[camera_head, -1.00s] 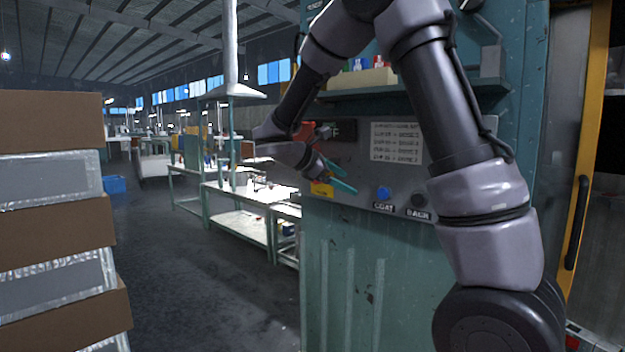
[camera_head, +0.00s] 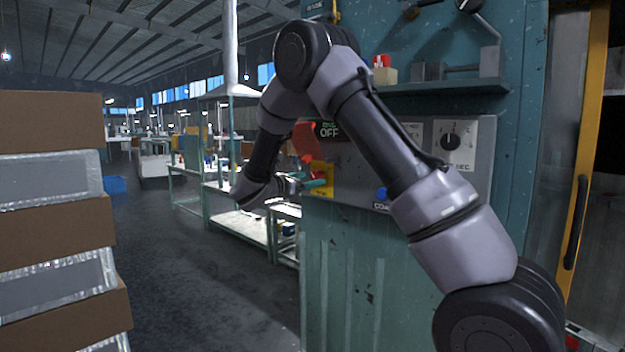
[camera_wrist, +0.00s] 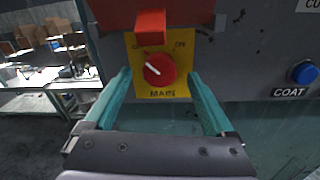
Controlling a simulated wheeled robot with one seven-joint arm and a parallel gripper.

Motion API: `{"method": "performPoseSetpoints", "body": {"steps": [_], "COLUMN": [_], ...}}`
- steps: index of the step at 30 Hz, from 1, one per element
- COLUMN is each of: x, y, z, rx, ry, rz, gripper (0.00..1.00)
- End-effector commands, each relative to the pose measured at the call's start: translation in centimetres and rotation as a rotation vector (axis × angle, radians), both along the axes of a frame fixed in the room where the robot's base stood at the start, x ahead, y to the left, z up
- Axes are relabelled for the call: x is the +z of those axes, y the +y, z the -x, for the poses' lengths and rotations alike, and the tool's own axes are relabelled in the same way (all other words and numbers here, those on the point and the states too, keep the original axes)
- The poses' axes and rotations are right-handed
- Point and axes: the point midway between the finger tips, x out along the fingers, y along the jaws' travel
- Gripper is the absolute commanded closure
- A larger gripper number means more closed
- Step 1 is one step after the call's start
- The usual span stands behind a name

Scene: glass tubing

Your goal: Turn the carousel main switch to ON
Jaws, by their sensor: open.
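The carousel main switch is a red round knob (camera_wrist: 160,70) on a yellow plate (camera_wrist: 182,88) marked MAIN, with ON at its upper right. The knob's white pointer line slants to the upper left, away from ON. In the head view, the yellow plate (camera_head: 323,193) is at the panel's left end, partly hidden by my gripper (camera_head: 318,184). In the wrist view, my gripper (camera_wrist: 160,75) is open, with one teal finger on each side of the knob. Gaps show between the fingers and the knob, and nothing is held.
A red block-shaped part (camera_wrist: 150,27) juts out just above the knob. A blue COAT button (camera_wrist: 303,72) is to the right on the panel. The head view shows a dark display reading OFF (camera_head: 330,132) and a rotary dial (camera_head: 452,140). Stacked boxes (camera_head: 50,122) stand left, beyond open floor.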

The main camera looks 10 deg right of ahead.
Motion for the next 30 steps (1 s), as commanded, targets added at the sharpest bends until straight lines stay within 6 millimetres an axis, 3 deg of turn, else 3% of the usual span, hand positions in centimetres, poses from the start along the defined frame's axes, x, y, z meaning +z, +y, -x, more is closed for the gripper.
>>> {"method": "performPoseSetpoints", "body": {"steps": [6, 15, 22, 30], "x": [0.0, 0.0, 0.0, 0.0], "y": [-1.5, -1.6, -1.6, -1.6], "z": [-1.2, -1.4, -1.4, -1.3], "rx": [0.001, 0.001, 0.001, 0.002], "ry": [0.000, 0.001, 0.001, -0.021], "rz": [0.000, -0.001, -0.001, -0.015], "gripper": [0.11, 0.11, 0.97, 0.97]}}
